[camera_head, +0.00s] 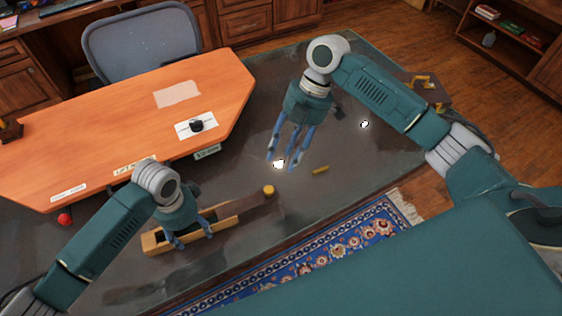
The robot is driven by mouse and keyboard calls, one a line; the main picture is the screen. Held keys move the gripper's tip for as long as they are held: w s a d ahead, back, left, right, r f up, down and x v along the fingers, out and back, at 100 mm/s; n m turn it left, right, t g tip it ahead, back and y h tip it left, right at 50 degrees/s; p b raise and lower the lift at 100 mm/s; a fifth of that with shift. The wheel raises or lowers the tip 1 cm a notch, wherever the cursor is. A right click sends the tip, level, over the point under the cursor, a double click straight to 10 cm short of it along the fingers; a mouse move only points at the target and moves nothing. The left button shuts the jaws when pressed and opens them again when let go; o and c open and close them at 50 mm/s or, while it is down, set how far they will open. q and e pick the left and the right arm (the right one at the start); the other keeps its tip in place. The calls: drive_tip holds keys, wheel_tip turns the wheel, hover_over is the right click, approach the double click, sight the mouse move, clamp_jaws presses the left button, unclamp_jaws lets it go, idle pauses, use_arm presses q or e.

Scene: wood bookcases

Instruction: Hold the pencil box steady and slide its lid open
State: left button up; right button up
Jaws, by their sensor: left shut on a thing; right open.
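The pencil box (154,241) is a long, narrow, light wooden box on the dark table at lower centre. Its dark inside shows around my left gripper (191,240), which is shut on the box near its middle, covering part of it. The dark brown lid (250,203) sticks out past the box's right end, with a yellow knob (268,189) near its far end. My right gripper (283,164) is open and empty, fingers pointing down, above the table beyond the knob and apart from it.
A small yellow piece (320,170) lies right of the knob. An orange raised desktop (120,120) with a black-knobbed white card (196,126) fills the left. A red ball (65,219) lies at far left. The glossy dark table (340,150) is mostly clear near my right gripper.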

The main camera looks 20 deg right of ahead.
use_arm(q)
drive_tip(key=shift+d, duration=0.1)
drive_tip(key=o, duration=1.5)
drive_tip(key=shift+c, duration=0.2)
drive_tip(key=shift+r, duration=0.1)
